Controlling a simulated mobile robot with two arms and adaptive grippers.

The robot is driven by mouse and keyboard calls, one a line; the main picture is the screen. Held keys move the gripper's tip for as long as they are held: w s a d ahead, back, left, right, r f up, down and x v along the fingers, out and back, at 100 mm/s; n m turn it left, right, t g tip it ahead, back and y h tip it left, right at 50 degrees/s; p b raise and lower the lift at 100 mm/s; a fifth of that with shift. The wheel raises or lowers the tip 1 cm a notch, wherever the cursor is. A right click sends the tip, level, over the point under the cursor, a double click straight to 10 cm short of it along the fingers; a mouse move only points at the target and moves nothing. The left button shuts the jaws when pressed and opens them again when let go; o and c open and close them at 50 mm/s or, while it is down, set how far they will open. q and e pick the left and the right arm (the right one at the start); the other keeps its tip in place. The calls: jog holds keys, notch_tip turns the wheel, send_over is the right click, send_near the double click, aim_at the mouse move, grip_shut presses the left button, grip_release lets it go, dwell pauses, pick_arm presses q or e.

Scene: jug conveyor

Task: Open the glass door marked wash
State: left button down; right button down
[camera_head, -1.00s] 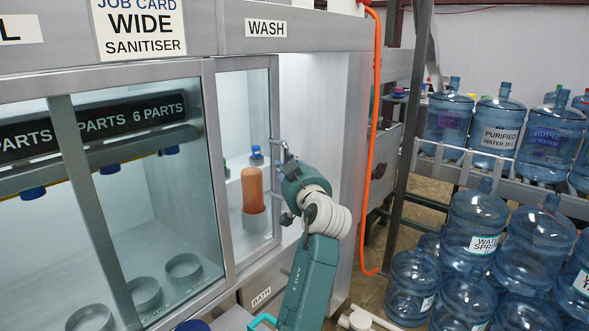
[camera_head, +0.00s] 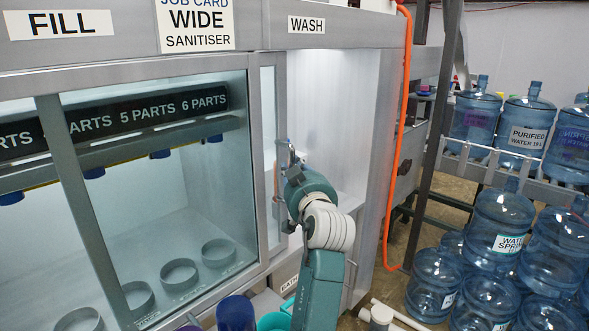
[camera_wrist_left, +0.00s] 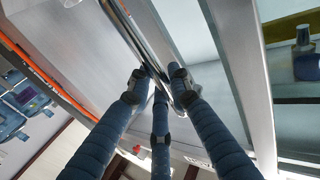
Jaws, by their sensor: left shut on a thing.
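The wash door (camera_head: 268,110) is a narrow glass panel in a grey metal frame, under the WASH sign (camera_head: 306,25). It stands partly open, with its right edge left of the lit wash bay (camera_head: 335,110). My left gripper (camera_head: 290,165) is at the upright handle on the door's right edge. In the left wrist view its dark blue fingers (camera_wrist_left: 160,86) close around the shiny metal handle bar (camera_wrist_left: 150,40). The exact finger contact is partly hidden in the head view. My right gripper is not in view.
Left of the wash door is a wide glass fill front (camera_head: 160,210) with several cup rings inside. An orange hose (camera_head: 396,140) hangs on the cabinet's right side. Water jugs (camera_head: 497,220) crowd the right. A dark blue container (camera_head: 236,314) stands low in front.

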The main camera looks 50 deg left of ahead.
pick_arm(q)
jog(key=c, duration=1.6)
grip_release()
jog(key=shift+c, duration=0.2)
jog(key=v, duration=0.7)
jog(key=shift+s+d, duration=0.15)
jog(key=shift+d, duration=0.05)
